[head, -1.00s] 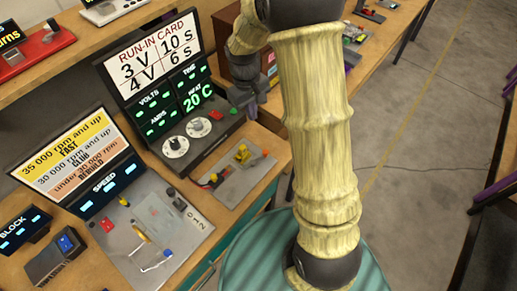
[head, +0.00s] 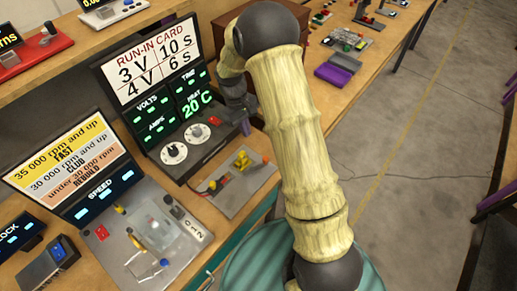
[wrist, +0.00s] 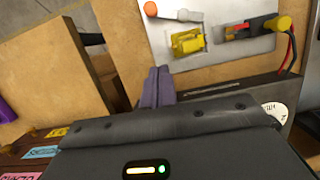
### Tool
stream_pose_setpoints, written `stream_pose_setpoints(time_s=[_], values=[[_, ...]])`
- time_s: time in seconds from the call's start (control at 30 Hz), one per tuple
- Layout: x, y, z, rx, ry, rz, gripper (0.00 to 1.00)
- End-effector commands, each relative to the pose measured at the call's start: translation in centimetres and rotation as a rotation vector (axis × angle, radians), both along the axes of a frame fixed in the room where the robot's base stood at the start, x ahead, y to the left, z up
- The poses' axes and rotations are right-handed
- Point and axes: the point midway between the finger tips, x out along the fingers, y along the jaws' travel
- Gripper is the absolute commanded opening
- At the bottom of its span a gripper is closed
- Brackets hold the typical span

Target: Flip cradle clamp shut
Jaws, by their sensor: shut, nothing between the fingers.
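The cradle plate (head: 236,203) is a light grey panel on the bench, right of the dial box. It carries a yellow cradle block (head: 241,162), which shows in the wrist view (wrist: 187,42) too. Beside the block, an orange ball (wrist: 151,9) ends a pale lever (wrist: 185,15) lying roughly flat; this looks like the clamp, but I cannot tell whether it is open. A yellow-ended black part (wrist: 240,31) with red wires lies across from it. My gripper (wrist: 157,72) is shut and empty, its purple-grey fingers together near the plate's edge and apart from the ball.
The dial box (head: 172,152) with its run-in card stands directly left of the plate. A speed panel (head: 150,235) lies at the front left. A brown wooden box (head: 227,40) stands behind my arm. The grey floor at right is open.

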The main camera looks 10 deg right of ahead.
Motion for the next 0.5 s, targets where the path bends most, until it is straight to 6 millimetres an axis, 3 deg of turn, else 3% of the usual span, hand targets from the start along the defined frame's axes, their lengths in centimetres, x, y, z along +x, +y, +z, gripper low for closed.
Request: stream_pose_setpoints(time_s=[0.37, 0.5], values=[[-1.5, -0.9, -6.4, -0.001, 0.004, 0.000, 0.00], [-3.1, -2.1, -6.3, -0.001, 0.002, -0.002, 0.00]])
